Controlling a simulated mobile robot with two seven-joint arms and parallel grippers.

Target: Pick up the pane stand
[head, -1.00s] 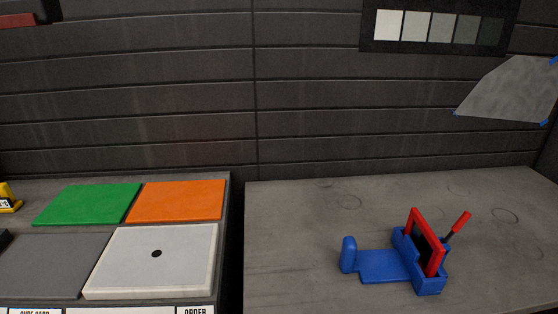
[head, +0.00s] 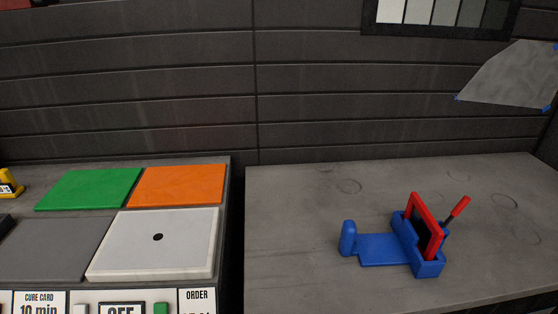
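The pane stand (head: 378,249) is blue and sits on the grey table at the right in the head view. It has a flat base, a rounded upright post at its left end and a slotted holder at its right end. A red-framed dark pane (head: 424,224) stands tilted in the holder. A red-handled tool (head: 458,209) with a dark shaft leans up behind the pane; its lower end is hidden. Neither of my grippers is in view.
A left bench carries a green pad (head: 88,189), an orange pad (head: 178,185), a grey pad (head: 55,249) and a white plate (head: 154,244) with a dark hole. A gap separates it from the right table (head: 290,220), clear around the stand. Dark wall behind.

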